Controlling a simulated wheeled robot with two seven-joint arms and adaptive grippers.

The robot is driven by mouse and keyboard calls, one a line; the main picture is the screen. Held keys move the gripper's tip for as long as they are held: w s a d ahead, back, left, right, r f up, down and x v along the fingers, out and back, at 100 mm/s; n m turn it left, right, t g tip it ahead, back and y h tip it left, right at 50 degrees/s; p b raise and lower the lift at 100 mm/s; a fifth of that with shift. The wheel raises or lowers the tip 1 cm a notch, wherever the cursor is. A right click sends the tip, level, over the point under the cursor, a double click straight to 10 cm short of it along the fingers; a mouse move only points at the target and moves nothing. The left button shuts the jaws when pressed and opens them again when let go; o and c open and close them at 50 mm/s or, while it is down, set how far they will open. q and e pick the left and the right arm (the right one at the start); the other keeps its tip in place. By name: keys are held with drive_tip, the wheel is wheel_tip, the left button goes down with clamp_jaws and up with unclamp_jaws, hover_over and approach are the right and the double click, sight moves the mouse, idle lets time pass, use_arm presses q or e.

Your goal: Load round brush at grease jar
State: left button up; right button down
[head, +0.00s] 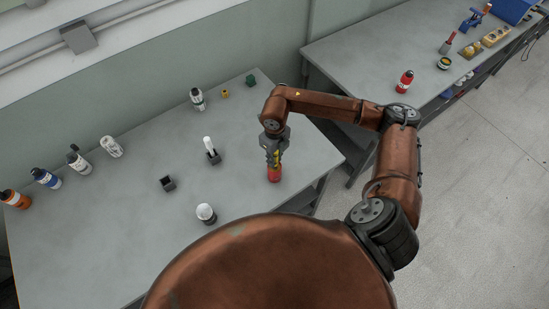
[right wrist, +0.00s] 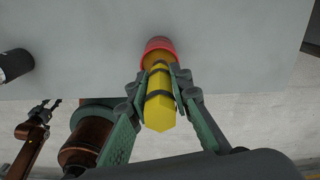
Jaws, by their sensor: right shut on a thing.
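My right gripper (head: 275,156) is shut on a yellow handle with dark bands, which I take for the round brush; it shows in the right wrist view (right wrist: 160,110) between the fingers (right wrist: 158,88). The far end of the handle meets a red round thing (head: 274,174), likely the grease jar, also in the right wrist view (right wrist: 158,45). The brush head is hidden; I cannot tell whether it is inside the red thing. My left gripper (right wrist: 51,104) shows small at the left of the right wrist view, fingers apart and empty.
On the grey table (head: 100,235) stand a dark holder with a white stick (head: 210,150), an empty dark box (head: 168,184), a white-topped jar (head: 206,213) and several bottles at the left. A second bench (head: 390,50) with tools stands at upper right.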

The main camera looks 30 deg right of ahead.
drive_tip(key=shift+f+b, duration=0.55)
drive_tip(key=shift+f, duration=0.1)
idle(0.4)
drive_tip(key=shift+f, duration=0.1)
idle(1.6)
drive_tip(key=shift+r+p, duration=1.4)
drive_tip(key=shift+r, duration=2.2)
